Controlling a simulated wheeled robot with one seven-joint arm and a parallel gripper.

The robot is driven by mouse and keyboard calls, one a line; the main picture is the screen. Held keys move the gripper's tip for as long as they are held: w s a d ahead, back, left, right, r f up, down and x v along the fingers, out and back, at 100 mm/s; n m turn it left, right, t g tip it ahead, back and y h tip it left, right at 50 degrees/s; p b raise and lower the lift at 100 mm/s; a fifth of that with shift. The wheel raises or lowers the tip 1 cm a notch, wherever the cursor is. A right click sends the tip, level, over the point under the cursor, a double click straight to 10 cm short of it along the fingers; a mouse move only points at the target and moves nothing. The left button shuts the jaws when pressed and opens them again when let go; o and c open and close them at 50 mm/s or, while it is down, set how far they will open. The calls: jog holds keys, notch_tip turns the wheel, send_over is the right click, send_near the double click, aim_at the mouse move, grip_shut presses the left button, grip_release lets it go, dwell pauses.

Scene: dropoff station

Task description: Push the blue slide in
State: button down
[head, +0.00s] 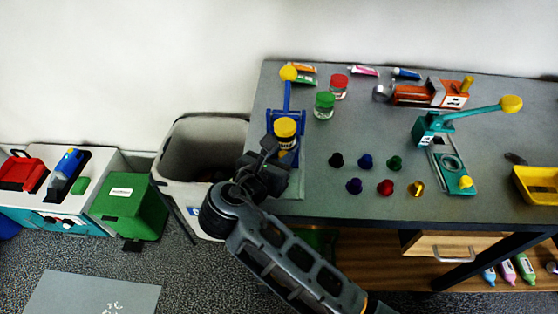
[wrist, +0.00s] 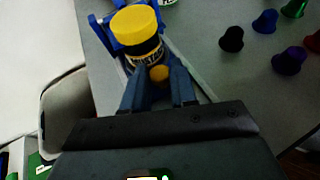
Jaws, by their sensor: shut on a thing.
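The blue press (head: 287,112) stands at the left end of the grey table, with its lever upright and a yellow ball (head: 289,73) on top. A jar with a yellow lid (head: 285,130) stands upright in it; it also shows in the wrist view (wrist: 137,30). My gripper (wrist: 159,78) is shut on the small yellow knob (wrist: 159,73) of the blue slide, just in front of the jar. Most of the slide is hidden by the jar and my fingers. In the head view my gripper (head: 278,151) covers the knob.
A green-lidded jar (head: 324,106) and a red-lidded jar (head: 339,87) stand right of the press. Several coloured pieces (head: 385,187) stand mid-table. A teal press (head: 440,137) stands farther right. A grey bin (head: 190,145) is beside the table's left edge.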

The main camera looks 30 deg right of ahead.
jog(key=shift+w+d, duration=0.15)
jog(key=shift+w, duration=0.05)
jog(key=c, duration=1)
grip_release()
jog(key=shift+b+v, duration=0.3)
jog(key=shift+v, duration=3.55)
